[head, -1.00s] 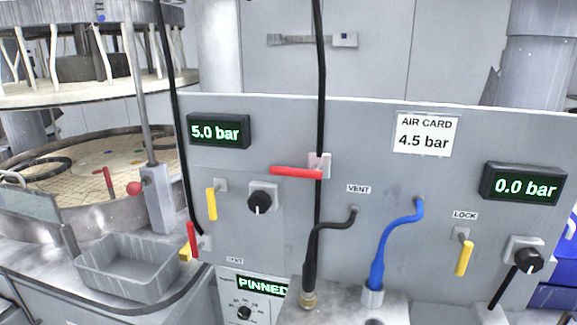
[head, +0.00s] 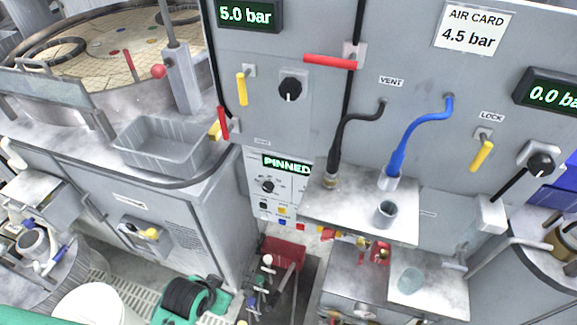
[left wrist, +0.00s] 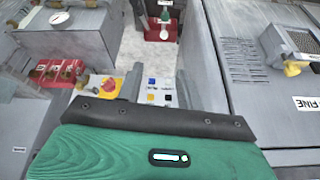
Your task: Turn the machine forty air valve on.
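On the grey panel, a red lever (head: 330,61) lies level across a black vertical line. A second red lever (head: 222,122) hangs upright at the panel's lower left edge. A yellow lever (head: 242,88) points down beside a black knob (head: 290,88). Another yellow lever (head: 482,155) hangs tilted under the LOCK label. No readable label marks any lever as machine forty's. In the left wrist view, my left gripper (left wrist: 158,86) shows two grey fingers apart with nothing between them, beyond its green and black body.
Displays read 5.0 bar (head: 247,14) and PINNED (head: 287,164); the right one (head: 552,93) is cut off. The AIR CARD (head: 473,27) reads 4.5 bar. A small shelf (head: 345,215) juts out below the hoses. A grey tray (head: 160,146) stands left of the panel.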

